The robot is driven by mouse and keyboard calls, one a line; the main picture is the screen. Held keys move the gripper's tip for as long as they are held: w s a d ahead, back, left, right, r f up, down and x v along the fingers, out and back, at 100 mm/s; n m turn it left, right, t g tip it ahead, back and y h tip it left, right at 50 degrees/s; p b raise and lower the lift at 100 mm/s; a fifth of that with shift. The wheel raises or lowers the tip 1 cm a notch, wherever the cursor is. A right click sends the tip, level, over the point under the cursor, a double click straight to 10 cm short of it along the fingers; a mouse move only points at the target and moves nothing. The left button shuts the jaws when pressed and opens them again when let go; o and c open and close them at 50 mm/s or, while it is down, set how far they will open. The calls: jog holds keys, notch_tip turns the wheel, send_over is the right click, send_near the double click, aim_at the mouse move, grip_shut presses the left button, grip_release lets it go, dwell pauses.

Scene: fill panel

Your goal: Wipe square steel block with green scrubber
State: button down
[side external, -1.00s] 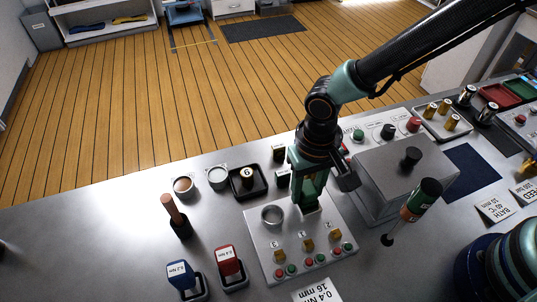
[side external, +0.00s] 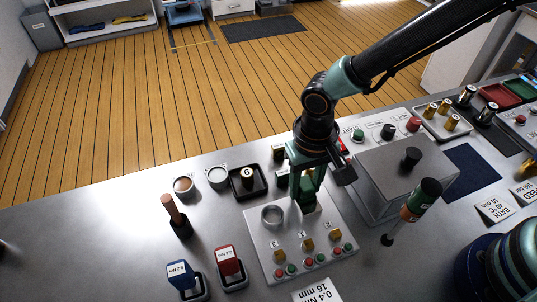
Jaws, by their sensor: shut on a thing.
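My gripper (side external: 305,205) points down over the back right part of the pale panel (side external: 268,248). Its fingers are shut on a small green piece (side external: 309,196), which looks like the green scrubber. The piece is low, close to the panel's top. The fingers hide much of it, and I cannot tell whether it touches what lies below. No square steel block shows clearly; the spot under the fingers is hidden. A round steel cup (side external: 272,215) stands on the panel just left of my gripper.
A wooden-handled tool (side external: 176,215), a blue stamp (side external: 181,277) and a red stamp (side external: 229,263) stand left. The front left table is clear.

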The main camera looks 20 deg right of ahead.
jog(key=shift+w+r, duration=0.15)
jog(key=shift+w, duration=0.15)
jog(key=shift+r, duration=3.9)
jog(key=shift+d, duration=0.1)
jog(key=w+d+r, duration=0.1)
jog(key=d+r, duration=0.2)
jog(key=d, duration=1)
jog(key=w+d+r, duration=0.1)
jog(key=d+r, duration=0.2)
jog(key=d, duration=1.1)
jog(key=shift+w+r, duration=0.4)
jog(key=shift+a, duration=0.1)
